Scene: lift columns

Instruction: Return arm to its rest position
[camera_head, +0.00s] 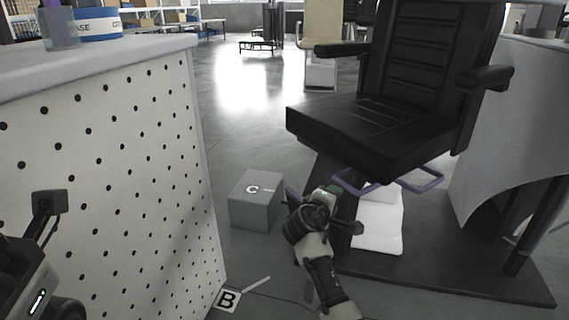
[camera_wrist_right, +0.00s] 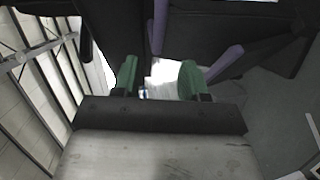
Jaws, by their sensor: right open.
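My right arm reaches forward from the bottom of the head view. Its gripper (camera_head: 330,192) is at the front of the black chair, below the seat, beside the grey box. In the right wrist view the two green fingers (camera_wrist_right: 158,80) stand apart with nothing between them. Only a dark part of my left arm (camera_head: 30,260) shows at the left edge of the head view; its fingers are not seen.
The black office chair (camera_head: 375,130) with purple bars (camera_head: 420,184) stands close ahead. A grey box (camera_head: 257,203) marked C is left of my right gripper. A perforated white panel (camera_head: 110,160) borders the left. White padding (camera_head: 378,225) lies under the chair. Open floor (camera_head: 245,120) lies beyond.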

